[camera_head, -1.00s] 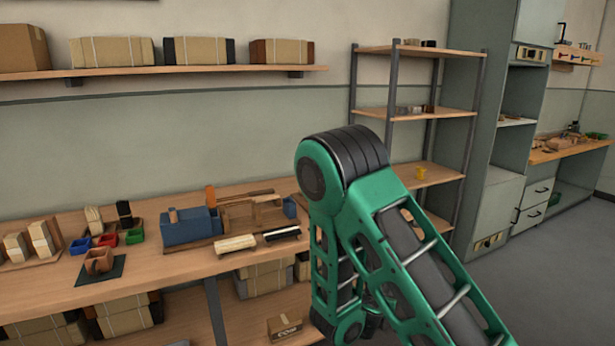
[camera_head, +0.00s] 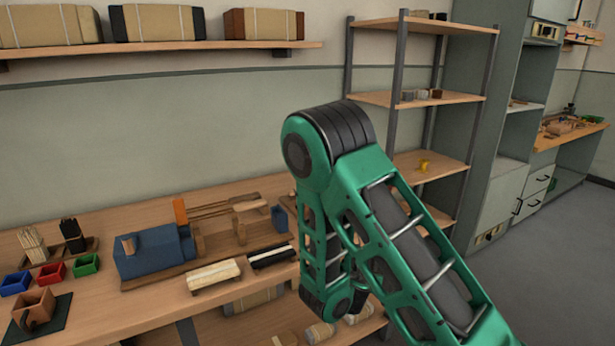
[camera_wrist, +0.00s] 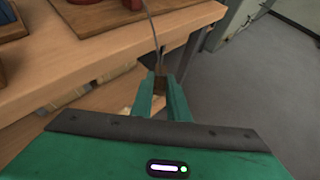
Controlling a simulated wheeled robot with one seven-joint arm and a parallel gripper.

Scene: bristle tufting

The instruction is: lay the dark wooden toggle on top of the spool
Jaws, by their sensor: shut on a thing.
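My gripper (camera_wrist: 160,95) is shut on a small dark brown piece, which looks like the wooden toggle (camera_wrist: 160,83). Only a little of it shows between the green fingers. A thin grey line, like a cord or wire, runs up from it in the wrist view. The gripper is out over the front edge of the workbench. In the head view I see only my arm, and the gripper cannot be made out. A small yellow spool-shaped thing (camera_head: 424,165) stands on a middle shelf of the rack, well apart from the gripper. Nothing shows on top of it.
The workbench (camera_head: 95,305) carries a blue machine (camera_head: 150,252), small coloured bins (camera_head: 52,272) and brush blocks (camera_head: 214,275). The open shelf rack (camera_head: 440,115) stands right of the bench, beside a grey-green cabinet (camera_head: 510,190). The floor (camera_head: 545,275) at right is clear.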

